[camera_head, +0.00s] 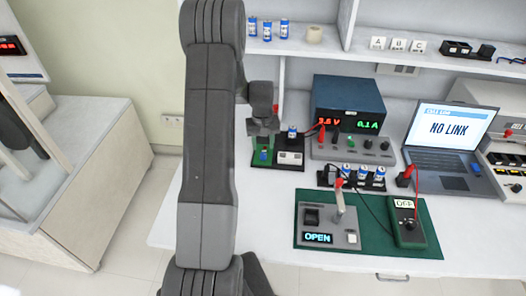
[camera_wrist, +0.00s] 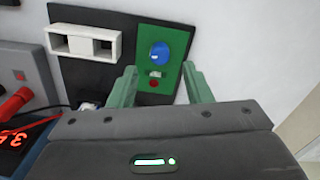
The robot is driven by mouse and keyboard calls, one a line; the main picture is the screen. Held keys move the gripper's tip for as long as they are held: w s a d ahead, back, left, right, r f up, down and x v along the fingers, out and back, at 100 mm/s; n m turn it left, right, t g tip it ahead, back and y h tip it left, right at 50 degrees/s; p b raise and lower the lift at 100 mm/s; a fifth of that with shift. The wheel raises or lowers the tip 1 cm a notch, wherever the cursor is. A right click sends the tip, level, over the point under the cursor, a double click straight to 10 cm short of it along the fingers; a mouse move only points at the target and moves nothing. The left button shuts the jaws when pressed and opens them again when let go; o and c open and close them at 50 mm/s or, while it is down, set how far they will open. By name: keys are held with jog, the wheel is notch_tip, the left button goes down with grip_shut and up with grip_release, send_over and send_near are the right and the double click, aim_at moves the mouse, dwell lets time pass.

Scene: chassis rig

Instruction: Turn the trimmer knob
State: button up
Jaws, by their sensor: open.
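The trimmer knob is a round blue knob (camera_wrist: 160,54) on a green board (camera_wrist: 148,40), which is fixed on a black plate (camera_wrist: 82,72). In the head view the blue knob (camera_head: 263,155) shows small below my gripper, partly beside the arm. My gripper (camera_wrist: 160,82) is open, with its two green fingers apart at the near edge of the green board. The knob lies beyond the fingertips in the wrist view, not between them, and no contact shows. A small red part (camera_wrist: 154,83) sits on the board between the fingertips.
A white block with openings (camera_wrist: 82,40) stands on the black plate beside the board. A blue power supply (camera_head: 348,105) reads 3.6 V and 0.1 A. A grey control box (camera_head: 352,150), laptop (camera_head: 445,140) and green mat (camera_head: 300,228) lie to the right. Red leads run nearby.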

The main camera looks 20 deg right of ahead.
aim_at(263, 153)
notch_tip(263, 153, up, 9)
jog(key=shift+b, duration=0.4)
notch_tip(263, 153, down, 14)
jog(key=shift+r+p, duration=0.15)
jog(key=shift+p, duration=1.05)
jog(key=shift+m, duration=0.3)
jog(key=shift+f+b, duration=0.2)
jog(key=shift+b, duration=0.25)
